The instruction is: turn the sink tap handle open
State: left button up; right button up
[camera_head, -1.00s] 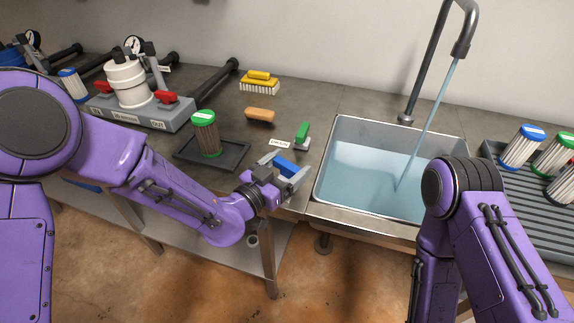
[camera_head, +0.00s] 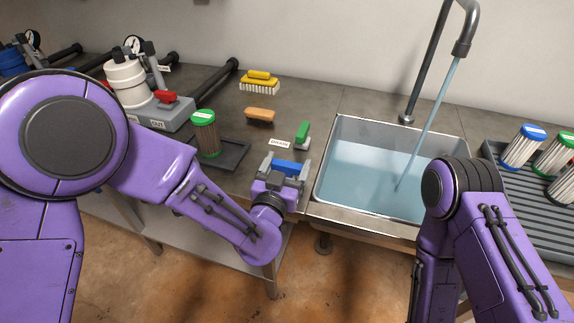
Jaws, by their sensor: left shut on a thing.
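My left gripper (camera_head: 286,166) is at the bench's front edge, just left of the sink (camera_head: 328,170). It is shut on a blue handle (camera_head: 289,168), which lies crosswise between its fingers. I take this as the sink tap handle, though its base is hidden by the gripper. The grey curved spout (camera_head: 430,62) stands behind the sink, and a stream of water (camera_head: 428,120) falls from it into the basin, which holds water. My right arm shows at the right, but its gripper is not in view.
A green handle (camera_head: 303,131) and a white label (camera_head: 280,143) are just behind the left gripper. A dark tray (camera_head: 232,155) with a green-capped filter (camera_head: 206,134) is to the left. A brush (camera_head: 260,82) lies behind. A ribbed rack (camera_head: 525,190) with filters is at the right.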

pick_arm(q)
jog(key=o, duration=0.9)
jog(key=b+v, duration=0.1)
jog(key=v, duration=0.9)
jog(key=shift+s+a, duration=0.1)
jog(key=shift+s, duration=0.15)
